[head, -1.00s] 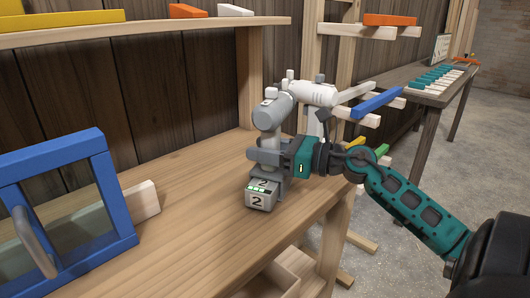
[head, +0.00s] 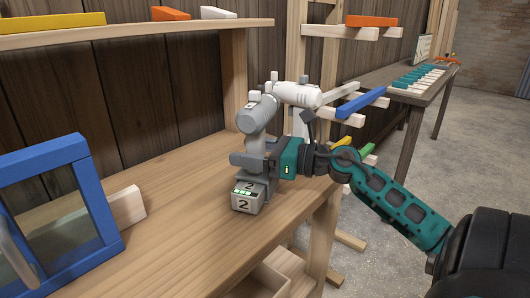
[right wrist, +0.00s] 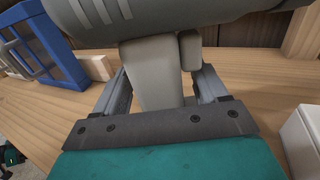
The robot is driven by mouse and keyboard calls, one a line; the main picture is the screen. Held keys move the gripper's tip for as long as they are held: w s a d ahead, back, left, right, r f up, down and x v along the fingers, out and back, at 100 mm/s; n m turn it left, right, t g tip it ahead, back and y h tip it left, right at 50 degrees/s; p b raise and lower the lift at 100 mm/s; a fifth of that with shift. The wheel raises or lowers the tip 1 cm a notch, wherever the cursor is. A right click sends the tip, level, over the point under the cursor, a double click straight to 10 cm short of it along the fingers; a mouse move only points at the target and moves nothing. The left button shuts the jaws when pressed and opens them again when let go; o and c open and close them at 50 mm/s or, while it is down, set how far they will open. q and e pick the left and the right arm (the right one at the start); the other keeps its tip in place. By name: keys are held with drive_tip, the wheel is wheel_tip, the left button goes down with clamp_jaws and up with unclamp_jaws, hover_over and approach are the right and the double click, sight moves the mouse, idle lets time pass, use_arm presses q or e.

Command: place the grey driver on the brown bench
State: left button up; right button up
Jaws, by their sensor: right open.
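The grey driver (head: 252,118) stands upright on the brown wooden bench (head: 185,200), on its battery block marked "2" (head: 246,203). My right gripper (head: 252,162) is level with the lower part of its handle. In the right wrist view, the open fingers (right wrist: 163,88) lie on both sides of the grey handle (right wrist: 152,75), with some gap showing. The driver's body crosses the top of that view.
A white driver (head: 300,95) stands close behind the grey one. A blue-framed window (head: 80,165) and a pale wood block (head: 127,206) are at the left. A shelf (head: 120,34) hangs above. A rack with coloured bars (head: 362,103) and a dark table (head: 415,100) are right.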

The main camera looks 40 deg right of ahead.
drive_tip(key=shift+s+d, duration=0.15)
drive_tip(key=shift+s, duration=0.1)
use_arm(q)
drive_tip(key=shift+w+d+b, duration=0.1)
drive_tip(key=shift+w+b, duration=0.1)
drive_tip(key=shift+b, duration=0.15)
use_arm(e)
drive_tip(key=v, duration=1.1)
drive_tip(key=shift+s+d, duration=0.15)
drive_tip(key=shift+s, duration=0.05)
